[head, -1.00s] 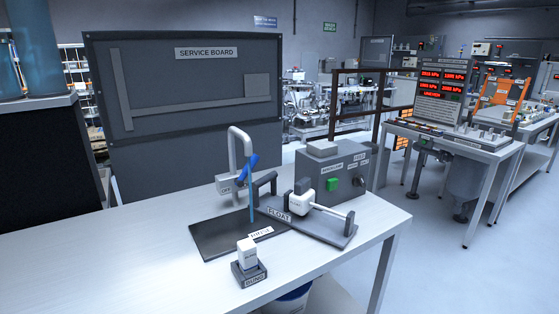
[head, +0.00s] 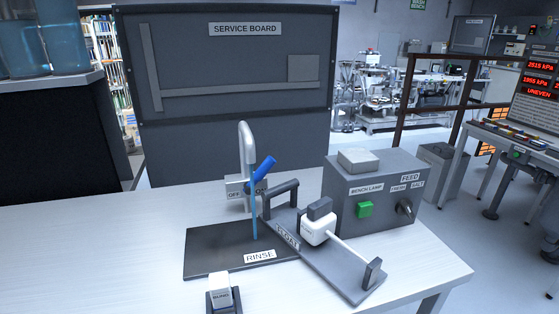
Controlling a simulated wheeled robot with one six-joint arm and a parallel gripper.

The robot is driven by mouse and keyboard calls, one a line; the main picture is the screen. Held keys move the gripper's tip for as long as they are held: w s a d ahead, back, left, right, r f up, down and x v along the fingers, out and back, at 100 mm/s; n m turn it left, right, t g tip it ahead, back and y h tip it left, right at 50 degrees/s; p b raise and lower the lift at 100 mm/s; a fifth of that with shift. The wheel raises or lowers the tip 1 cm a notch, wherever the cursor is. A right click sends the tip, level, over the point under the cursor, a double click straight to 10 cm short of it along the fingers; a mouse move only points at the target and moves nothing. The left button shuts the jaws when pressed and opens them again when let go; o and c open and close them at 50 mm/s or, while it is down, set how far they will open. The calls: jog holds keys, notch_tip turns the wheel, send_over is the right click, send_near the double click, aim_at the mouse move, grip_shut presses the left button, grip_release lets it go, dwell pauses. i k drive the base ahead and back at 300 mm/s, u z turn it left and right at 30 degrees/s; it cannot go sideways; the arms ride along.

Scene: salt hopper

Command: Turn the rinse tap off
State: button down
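The rinse tap (head: 246,148) is a grey curved spout standing at the back of the white bench. Its blue lever (head: 264,170) tilts up and to the right, away from the OFF label (head: 234,195) on the left of the tap's plate. The label on the right of the plate is partly hidden by the lever. A thin blue stream of water (head: 254,218) runs down from the spout to the dark tray marked RINSE (head: 212,252). My gripper is not in view.
Right of the tray stands a FLOAT rig (head: 345,275) with a white float on a rod. Behind it is a grey FEED box (head: 375,205) with a green button and a knob. A white BUNG block (head: 220,290) stands in front. The bench's left side (head: 80,250) is clear.

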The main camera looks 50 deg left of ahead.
aim_at(270, 162)
jog(key=u, duration=0.35)
jog(key=i, duration=0.6)
jog(key=u, duration=1.2)
jog(key=i, duration=0.5)
jog(key=u, duration=0.55)
